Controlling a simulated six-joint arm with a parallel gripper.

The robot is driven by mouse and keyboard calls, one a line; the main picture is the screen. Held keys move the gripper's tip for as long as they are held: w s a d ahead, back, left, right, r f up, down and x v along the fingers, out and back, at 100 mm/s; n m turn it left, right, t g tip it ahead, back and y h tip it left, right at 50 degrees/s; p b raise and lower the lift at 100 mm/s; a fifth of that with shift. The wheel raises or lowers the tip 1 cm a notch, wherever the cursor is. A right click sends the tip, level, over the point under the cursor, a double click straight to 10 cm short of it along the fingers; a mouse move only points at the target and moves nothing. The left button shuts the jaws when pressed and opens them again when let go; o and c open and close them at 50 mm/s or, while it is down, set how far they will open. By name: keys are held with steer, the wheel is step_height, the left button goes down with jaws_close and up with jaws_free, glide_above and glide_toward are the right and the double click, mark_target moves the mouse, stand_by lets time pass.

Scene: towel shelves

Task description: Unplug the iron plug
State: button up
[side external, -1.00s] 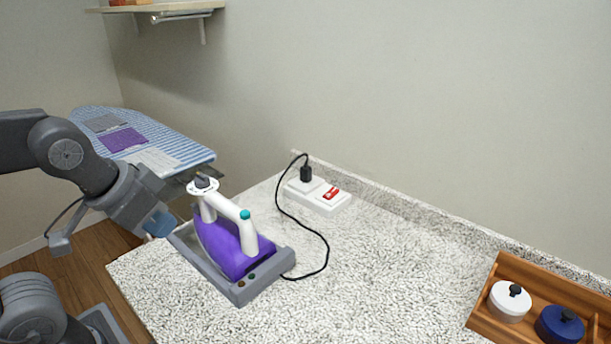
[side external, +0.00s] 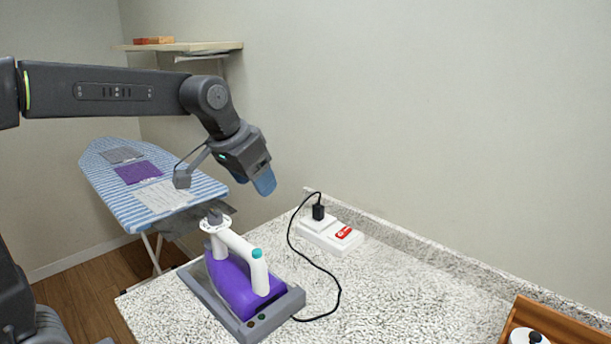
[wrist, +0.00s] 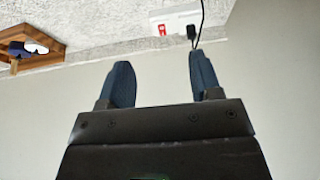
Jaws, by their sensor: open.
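The black iron plug (side external: 318,212) stands upright in the white power strip (side external: 322,238), which has a red switch. A black cord (side external: 334,285) runs from the plug to the purple and white iron (side external: 235,275). The iron rests on its grey base (side external: 243,328) on the counter. My gripper (side external: 265,183) is in the air above and behind the iron, left of the plug and higher than it. In the wrist view, my gripper (wrist: 160,80) is open and empty. The plug (wrist: 191,32) shows beyond the fingertips, nearer the right finger, on the strip (wrist: 175,18).
The speckled counter (side external: 400,295) is clear between the strip and a wooden tray (side external: 560,330) at the right. The wall and a raised counter edge (side external: 430,250) lie behind the strip. An ironing board (side external: 150,185) and a shelf (side external: 185,46) stand at the left.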

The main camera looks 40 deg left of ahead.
steer(key=shift+o, duration=0.2)
steer(key=w+a+f, duration=0.1)
steer(key=w+a, duration=0.1)
steer(key=w, duration=0.4)
steer(key=w+a+f, duration=0.1)
steer(key=w, duration=0.5)
steer(key=shift+a+f, duration=0.35)
steer(key=shift+a, duration=0.05)
glide_toward(317, 205)
steer(key=shift+g, duration=0.3)
steer(key=x, duration=1.1)
steer(key=shift+w+d+r, duration=0.1)
steer(key=shift+w, duration=0.05)
steer(key=shift+f, duration=0.45)
steer(key=shift+f, duration=0.1)
steer(key=c, duration=1)
